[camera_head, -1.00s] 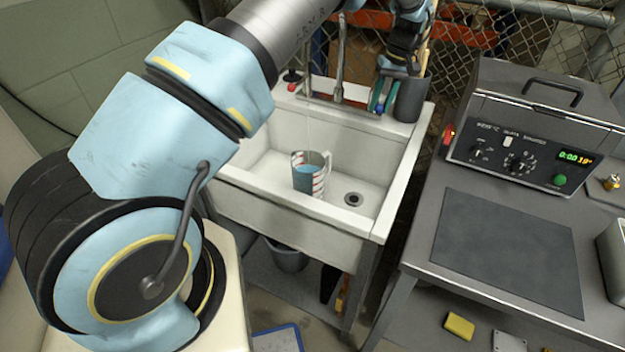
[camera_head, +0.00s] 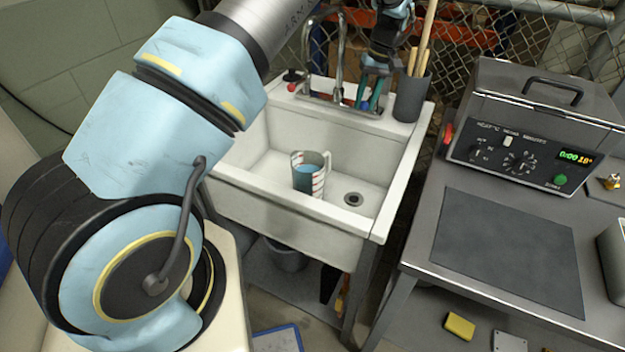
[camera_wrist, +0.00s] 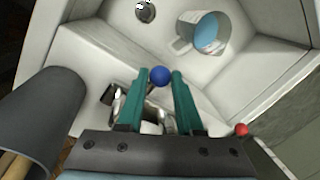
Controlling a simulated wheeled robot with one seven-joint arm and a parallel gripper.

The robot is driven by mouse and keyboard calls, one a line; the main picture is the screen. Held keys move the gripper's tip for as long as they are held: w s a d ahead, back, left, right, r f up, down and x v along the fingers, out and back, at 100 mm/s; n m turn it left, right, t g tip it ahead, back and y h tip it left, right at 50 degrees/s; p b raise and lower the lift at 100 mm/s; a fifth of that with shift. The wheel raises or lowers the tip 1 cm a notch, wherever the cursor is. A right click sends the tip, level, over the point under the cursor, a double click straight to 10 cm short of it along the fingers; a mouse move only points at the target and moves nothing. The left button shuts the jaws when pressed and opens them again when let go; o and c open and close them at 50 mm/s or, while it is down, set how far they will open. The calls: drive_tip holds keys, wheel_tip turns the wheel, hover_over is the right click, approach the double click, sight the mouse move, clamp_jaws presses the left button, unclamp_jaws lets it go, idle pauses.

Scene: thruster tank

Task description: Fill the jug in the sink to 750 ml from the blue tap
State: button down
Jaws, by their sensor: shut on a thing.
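The jug (camera_head: 318,186) stands upright in the sink (camera_head: 268,190). It is pale with red marks and holds blue-looking water; the exact level cannot be read. In the wrist view, the jug (camera_wrist: 187,40) is seen from above with water inside. My gripper (camera_head: 370,98) is at the back right of the sink, by the tap. In the wrist view, its teal fingers are on either side of the blue tap knob (camera_wrist: 160,76), shut on it. The spout (camera_head: 312,50) arches over the sink, and I see no stream falling from it.
A red knob (camera_head: 291,76) sits at the sink's back left. A dark grey holder (camera_head: 411,97) with wooden handles stands close to the right of my gripper. A drain (camera_head: 353,199) lies right of the jug. A bench with a heated bath (camera_head: 530,130) stands at the right.

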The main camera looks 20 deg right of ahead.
drive_tip(key=shift+w+a+f, duration=0.1)
drive_tip(key=shift+w+a, duration=0.05)
drive_tip(key=shift+a, duration=0.15)
drive_tip(key=shift+s+d, duration=0.35)
drive_tip(key=shift+d, duration=0.3)
drive_tip(key=shift+s+d, duration=0.4)
drive_tip(key=shift+d, duration=0.25)
drive_tip(key=shift+s+d, duration=0.35)
drive_tip(key=shift+d, duration=0.3)
drive_tip(key=shift+w+a, duration=0.6)
drive_tip(key=shift+a, duration=0.3)
drive_tip(key=shift+w+a, duration=0.55)
drive_tip(key=shift+a, duration=0.35)
drive_tip(key=shift+w+a, duration=0.1)
drive_tip(key=shift+a, duration=0.05)
drive_tip(key=shift+s+d, duration=0.35)
drive_tip(key=shift+d, duration=0.3)
drive_tip(key=shift+s+d, duration=0.4)
drive_tip(key=shift+d, duration=0.3)
drive_tip(key=shift+s+d, duration=0.35)
drive_tip(key=shift+d, duration=0.3)
